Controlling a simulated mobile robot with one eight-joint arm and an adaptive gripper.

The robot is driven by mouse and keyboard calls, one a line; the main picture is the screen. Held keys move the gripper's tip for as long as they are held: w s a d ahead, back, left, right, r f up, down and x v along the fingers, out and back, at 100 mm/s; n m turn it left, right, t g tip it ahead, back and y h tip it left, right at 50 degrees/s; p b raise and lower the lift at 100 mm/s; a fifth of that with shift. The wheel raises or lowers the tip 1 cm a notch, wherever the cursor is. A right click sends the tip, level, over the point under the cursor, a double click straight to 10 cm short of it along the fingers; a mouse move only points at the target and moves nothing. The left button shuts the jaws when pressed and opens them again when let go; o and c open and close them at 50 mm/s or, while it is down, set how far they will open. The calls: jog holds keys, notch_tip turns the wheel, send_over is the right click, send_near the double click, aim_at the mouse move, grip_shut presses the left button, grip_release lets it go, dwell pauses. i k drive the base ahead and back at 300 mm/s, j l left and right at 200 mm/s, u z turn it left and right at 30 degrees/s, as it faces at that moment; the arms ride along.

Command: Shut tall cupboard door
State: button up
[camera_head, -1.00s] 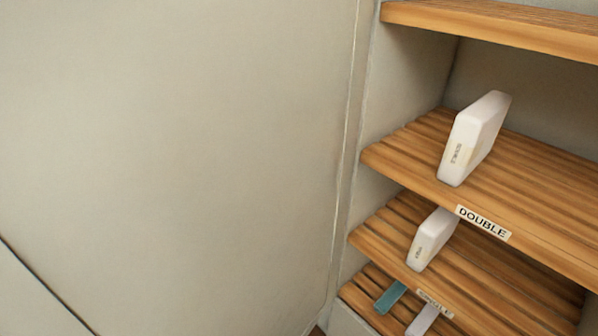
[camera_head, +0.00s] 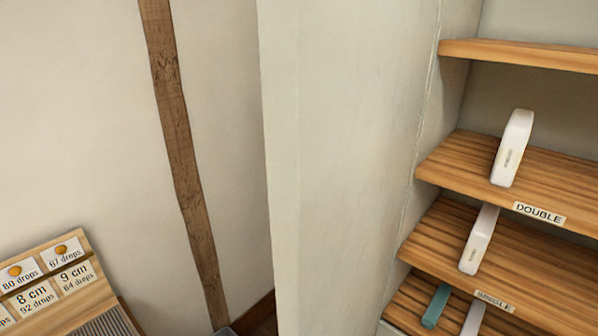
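The tall cupboard door (camera_head: 350,150) is a pale grey-green panel in the middle of the view. It stands open, swung out from the left side of the cupboard, and I see it at a steep angle. Its free edge (camera_head: 281,180) is near me on the left of the panel. The hinge side runs along the cupboard's left wall. The cupboard's inside shows at the right, with slatted wooden shelves (camera_head: 560,165). I see no handle on the visible door face. My gripper is not in view.
White packs (camera_head: 512,148) stand on the shelves labelled DOUBLE (camera_head: 538,213) and SINGLE; a teal item (camera_head: 436,306) lies lower. A wooden board with drop-count cards (camera_head: 60,275) is at lower left. A dark timber post (camera_head: 178,130) runs up the pale wall behind.

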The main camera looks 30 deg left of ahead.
aim_at(345, 83)
jog(key=k+j, duration=0.3)
jog(key=j, duration=0.15)
jog(key=k+j+u, duration=0.15)
jog(key=k+j, duration=0.5)
jog(key=j, duration=0.25)
jog(key=l+u, duration=0.05)
